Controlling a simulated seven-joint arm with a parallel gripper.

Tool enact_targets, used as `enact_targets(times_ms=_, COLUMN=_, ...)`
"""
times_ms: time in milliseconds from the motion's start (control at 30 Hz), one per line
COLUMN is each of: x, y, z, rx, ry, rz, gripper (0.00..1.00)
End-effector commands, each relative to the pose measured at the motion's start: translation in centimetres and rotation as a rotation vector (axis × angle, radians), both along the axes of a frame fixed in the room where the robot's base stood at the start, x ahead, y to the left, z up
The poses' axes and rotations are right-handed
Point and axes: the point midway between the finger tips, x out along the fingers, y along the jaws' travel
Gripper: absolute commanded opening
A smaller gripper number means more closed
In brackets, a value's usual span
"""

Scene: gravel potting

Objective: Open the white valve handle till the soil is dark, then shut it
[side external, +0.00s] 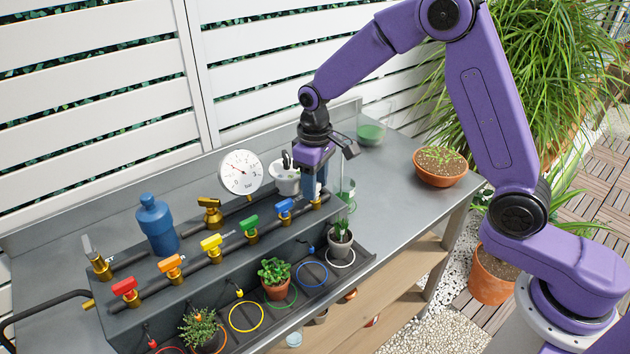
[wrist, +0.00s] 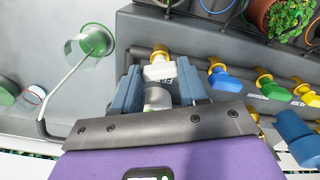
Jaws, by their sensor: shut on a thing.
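My gripper (side external: 314,188) reaches down over the right end of the valve row. In the wrist view, the white valve handle (wrist: 159,72) lies between its two blue-grey fingers, and my gripper is shut on it. In the side view the fingers mostly hide this handle; its brass body (side external: 316,204) shows below them. A grey pot with a green plant (side external: 340,243) stands by the white ring (side external: 338,262) in the tray. Its soil is too small to judge for colour. Whether water is flowing cannot be seen.
Blue (side external: 285,206), green (side external: 250,224), yellow (side external: 211,243), orange (side external: 171,264) and red (side external: 124,287) valve handles stand along the pipe to the left. A dial gauge (side external: 240,172), a blue bottle (side external: 156,222) and a glass beaker (wrist: 92,40) are nearby. The bench's right end holds a terracotta bowl (side external: 439,174).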

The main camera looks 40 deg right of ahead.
Motion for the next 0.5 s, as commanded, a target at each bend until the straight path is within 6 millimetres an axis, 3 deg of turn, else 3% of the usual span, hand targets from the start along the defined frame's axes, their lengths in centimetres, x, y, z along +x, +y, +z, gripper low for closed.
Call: enact_targets(times_ms=500, x=0.08, y=0.03, z=0.14, rx=0.001, ry=-0.004, rz=-0.341, gripper=0.12)
